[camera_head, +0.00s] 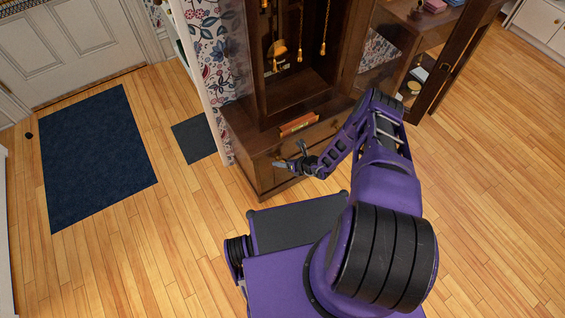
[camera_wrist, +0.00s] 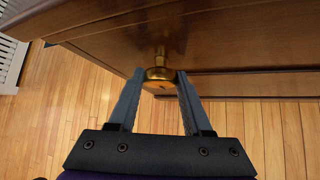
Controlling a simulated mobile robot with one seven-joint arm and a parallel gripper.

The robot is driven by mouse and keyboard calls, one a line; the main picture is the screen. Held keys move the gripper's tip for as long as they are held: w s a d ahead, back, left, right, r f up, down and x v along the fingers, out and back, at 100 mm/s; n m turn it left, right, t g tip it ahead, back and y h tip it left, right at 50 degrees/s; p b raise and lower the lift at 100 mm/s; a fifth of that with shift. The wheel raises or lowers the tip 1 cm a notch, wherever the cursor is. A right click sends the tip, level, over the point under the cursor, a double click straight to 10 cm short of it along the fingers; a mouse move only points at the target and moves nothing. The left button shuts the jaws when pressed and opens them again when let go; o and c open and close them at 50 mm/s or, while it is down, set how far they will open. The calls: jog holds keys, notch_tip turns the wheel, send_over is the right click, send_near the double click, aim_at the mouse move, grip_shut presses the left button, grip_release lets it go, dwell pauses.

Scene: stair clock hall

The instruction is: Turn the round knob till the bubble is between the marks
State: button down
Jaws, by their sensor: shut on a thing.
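A round brass knob (camera_wrist: 160,74) on a short brass stem sticks out from the lower front of the dark wooden clock case (camera_wrist: 225,45). My gripper (camera_wrist: 159,78) has one finger on each side of the knob and is shut on it. In the head view my gripper (camera_head: 288,164) is at the lower front of the tall clock case (camera_head: 240,140), and the knob cannot be made out there. An orange-brown wooden bar (camera_head: 298,124) lies on the case's ledge and may be the level. Its bubble and marks are too small to tell.
The clock's glazed door (camera_head: 440,70) stands open at the right. Brass weights (camera_head: 279,48) hang inside the case. A dark blue rug (camera_head: 95,155) and a small grey mat (camera_head: 194,138) lie at the left. The wooden floor at the right is clear.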

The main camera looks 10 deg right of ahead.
jog(key=shift+a, duration=0.1)
jog(key=shift+c, duration=1.8)
grip_release()
jog(key=p+v, duration=0.4)
jog(key=v, duration=1.3)
jog(key=shift+s, duration=0.2)
jog(key=shift+r, duration=0.1)
